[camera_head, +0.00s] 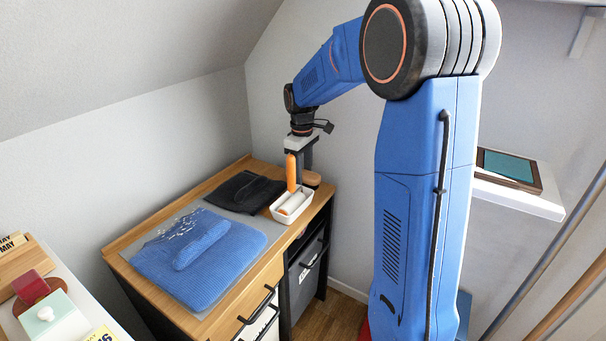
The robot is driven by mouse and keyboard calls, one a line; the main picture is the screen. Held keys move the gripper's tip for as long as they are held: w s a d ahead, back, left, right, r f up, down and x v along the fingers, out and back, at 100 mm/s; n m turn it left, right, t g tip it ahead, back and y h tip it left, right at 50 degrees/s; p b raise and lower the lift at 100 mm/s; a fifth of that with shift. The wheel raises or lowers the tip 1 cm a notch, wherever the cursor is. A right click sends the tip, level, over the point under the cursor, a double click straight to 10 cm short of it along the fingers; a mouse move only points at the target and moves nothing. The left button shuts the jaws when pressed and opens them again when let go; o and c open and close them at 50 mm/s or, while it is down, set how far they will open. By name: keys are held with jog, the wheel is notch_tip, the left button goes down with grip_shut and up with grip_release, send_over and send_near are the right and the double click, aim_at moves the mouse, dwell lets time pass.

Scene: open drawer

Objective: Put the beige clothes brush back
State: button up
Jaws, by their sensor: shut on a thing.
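The beige clothes brush (313,179) is a tan block at the back right end of the wooden desk, partly hidden behind my gripper's fingers. My gripper (303,177) points down there and is shut on the brush. From this view I cannot tell whether the brush touches the desk top. Just in front stands a small white tray (277,215) with pale items in it. An upright orange handle (291,173) rises in front of my gripper, its lower end at the tray.
A blue knit garment (200,262) with white specks lies on a grey mat (262,228); a dark folded cloth (243,190) lies behind. Dark-handled drawers (262,300) are below. A side surface at left holds a red block (30,287) and a mint box (48,315).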

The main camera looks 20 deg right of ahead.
jog(key=o, duration=1)
jog(key=shift+f, duration=0.1)
notch_tip(320, 180, up, 12)
dwell(0.5)
